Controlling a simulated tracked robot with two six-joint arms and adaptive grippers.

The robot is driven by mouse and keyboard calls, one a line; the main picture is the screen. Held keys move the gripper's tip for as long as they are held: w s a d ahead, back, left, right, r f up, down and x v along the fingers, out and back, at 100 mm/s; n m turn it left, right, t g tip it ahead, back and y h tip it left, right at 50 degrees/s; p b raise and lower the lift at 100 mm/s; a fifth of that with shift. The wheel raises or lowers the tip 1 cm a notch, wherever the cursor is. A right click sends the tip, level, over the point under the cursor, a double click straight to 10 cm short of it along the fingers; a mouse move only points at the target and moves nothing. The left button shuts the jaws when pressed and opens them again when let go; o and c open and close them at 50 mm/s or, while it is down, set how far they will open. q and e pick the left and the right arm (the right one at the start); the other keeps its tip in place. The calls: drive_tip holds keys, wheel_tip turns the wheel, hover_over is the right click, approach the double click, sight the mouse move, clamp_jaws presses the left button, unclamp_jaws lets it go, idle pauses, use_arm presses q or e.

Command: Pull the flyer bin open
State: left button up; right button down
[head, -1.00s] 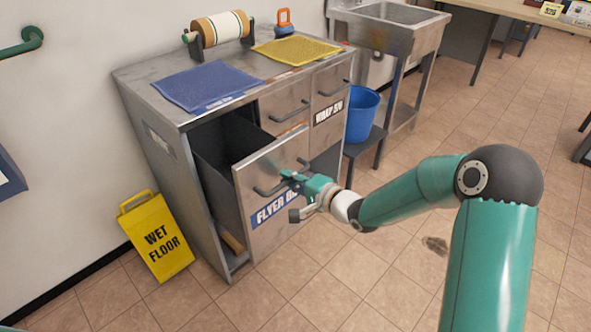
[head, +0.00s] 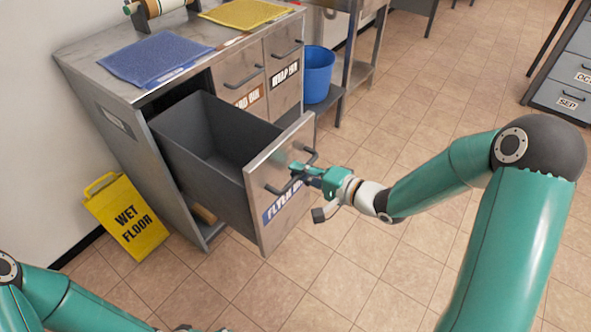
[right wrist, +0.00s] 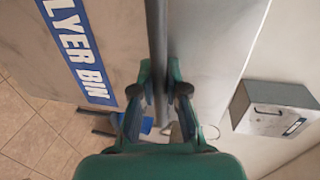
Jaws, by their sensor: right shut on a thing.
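The flyer bin (head: 222,158) is a deep dark-grey drawer with a steel front, at the left end of a metal cabinet. It stands well out of the cabinet, and its inside looks empty. Its label shows in the right wrist view (right wrist: 78,50). My right gripper (head: 301,172) is shut on the bin's bar handle (head: 270,189), at the front face. In the right wrist view the handle (right wrist: 157,45) runs between the two fingers. My left arm (head: 60,300) shows at the lower left, but its fingers cannot be made out.
A yellow wet-floor sign (head: 127,217) stands left of the cabinet (head: 120,80). A blue bucket (head: 317,75) is on a low shelf to the right. Two more closed drawers (head: 240,72) sit beside the bin. The tiled floor (head: 420,130) in front is clear.

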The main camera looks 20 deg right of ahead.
drive_tip(key=shift+f, duration=0.2)
drive_tip(key=c, duration=1.2)
unclamp_jaws()
drive_tip(key=shift+r, duration=0.1)
drive_tip(key=shift+d, duration=0.1)
drive_tip(key=v, duration=1.1)
drive_tip(key=shift+s+d, duration=0.2)
drive_tip(key=shift+s, duration=0.2)
drive_tip(key=shift+r, duration=0.1)
